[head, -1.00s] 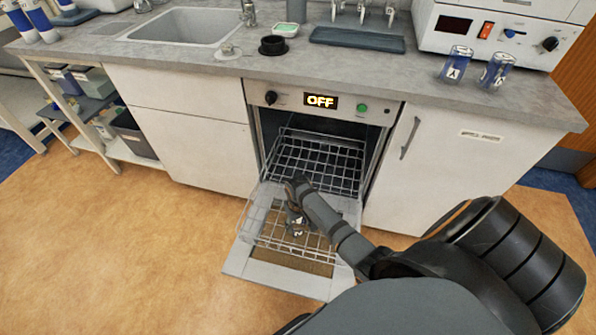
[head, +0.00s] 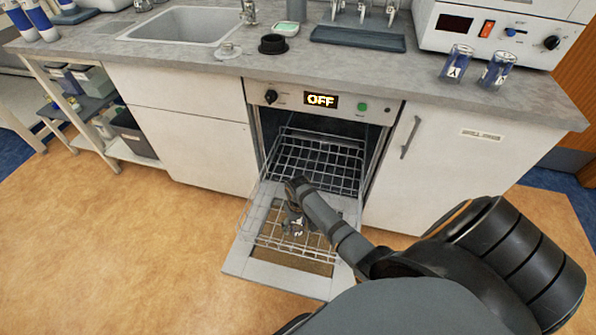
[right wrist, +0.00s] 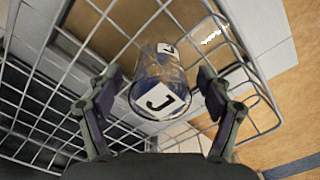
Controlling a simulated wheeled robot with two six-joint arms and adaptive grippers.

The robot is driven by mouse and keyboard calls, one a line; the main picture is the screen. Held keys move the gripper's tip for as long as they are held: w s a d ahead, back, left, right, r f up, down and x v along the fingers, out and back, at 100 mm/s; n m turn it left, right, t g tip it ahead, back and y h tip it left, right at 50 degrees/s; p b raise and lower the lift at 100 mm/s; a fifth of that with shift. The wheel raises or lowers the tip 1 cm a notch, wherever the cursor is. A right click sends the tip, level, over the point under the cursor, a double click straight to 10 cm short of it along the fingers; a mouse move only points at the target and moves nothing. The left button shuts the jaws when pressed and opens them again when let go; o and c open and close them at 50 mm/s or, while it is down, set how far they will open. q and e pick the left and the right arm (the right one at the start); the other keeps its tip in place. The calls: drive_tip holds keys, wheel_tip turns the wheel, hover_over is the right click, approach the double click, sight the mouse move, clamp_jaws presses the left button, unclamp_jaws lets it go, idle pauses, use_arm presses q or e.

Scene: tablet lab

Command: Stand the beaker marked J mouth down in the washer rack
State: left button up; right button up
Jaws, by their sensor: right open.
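The beaker marked J (right wrist: 158,75) is clear glass with white labels and sits among the wires of the washer rack (right wrist: 105,15) in the right wrist view. Its round end faces the wrist camera; I cannot tell whether that is mouth or base. My right gripper (right wrist: 158,86) is open, one finger on each side of the beaker, with a gap at both sides. In the head view my right gripper (head: 292,222) is low over the pulled-out rack (head: 262,235), and the beaker is too small to make out clearly. My left gripper is not in view.
The washer door (head: 262,272) is folded down in front of the open washer, whose display reads OFF. Two labelled beakers (head: 457,63) (head: 497,70) stand on the counter (head: 420,80) at right. A sink (head: 180,25) is at upper left. Floor to the left is clear.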

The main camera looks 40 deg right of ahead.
wheel_tip(320, 180, up, 12)
idle(0.5)
